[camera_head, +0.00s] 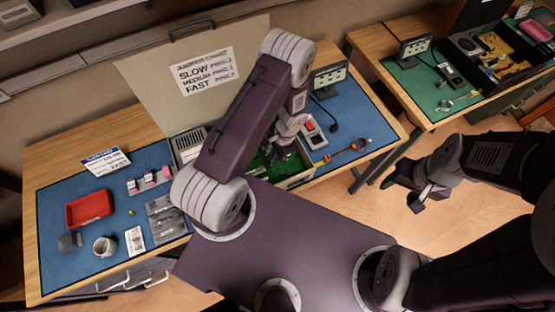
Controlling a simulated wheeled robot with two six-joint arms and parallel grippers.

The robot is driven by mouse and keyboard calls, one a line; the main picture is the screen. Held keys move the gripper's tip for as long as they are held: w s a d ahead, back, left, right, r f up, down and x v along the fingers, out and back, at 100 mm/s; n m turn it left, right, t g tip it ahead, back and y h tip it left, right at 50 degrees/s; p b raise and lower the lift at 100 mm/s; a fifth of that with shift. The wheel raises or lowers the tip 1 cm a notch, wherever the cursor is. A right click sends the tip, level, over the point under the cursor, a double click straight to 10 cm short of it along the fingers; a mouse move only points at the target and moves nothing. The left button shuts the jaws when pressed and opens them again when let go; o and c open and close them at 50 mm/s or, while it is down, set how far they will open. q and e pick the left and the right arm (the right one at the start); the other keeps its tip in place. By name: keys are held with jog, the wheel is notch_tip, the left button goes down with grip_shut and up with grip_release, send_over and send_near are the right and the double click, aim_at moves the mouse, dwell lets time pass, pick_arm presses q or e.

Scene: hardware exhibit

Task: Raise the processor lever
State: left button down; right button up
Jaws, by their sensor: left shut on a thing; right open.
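An open computer case (299,182) with a green circuit board (262,160) inside stands at the middle of the blue-matted bench. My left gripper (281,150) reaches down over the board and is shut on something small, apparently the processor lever. The lever is too small to make out, and my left arm hides much of the board and case. Whether the lever is down or raised cannot be told. My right gripper (415,196) is open and empty, out over the floor to the right, well away from the bench.
A large panel with a jumper sign (205,73) stands behind the case. A red tray (89,209), a mug (105,246) and small parts lie on the left mat. Another bench (415,95) stands at the right.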

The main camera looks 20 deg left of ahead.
pick_arm(q)
jog(key=shift+r, duration=0.1)
jog(key=shift+w+d+r+p, duration=0.35)
jog(key=shift+r+p, duration=0.25)
jog(key=shift+p, duration=0.1)
jog(key=shift+r, duration=0.1)
dwell(0.4)
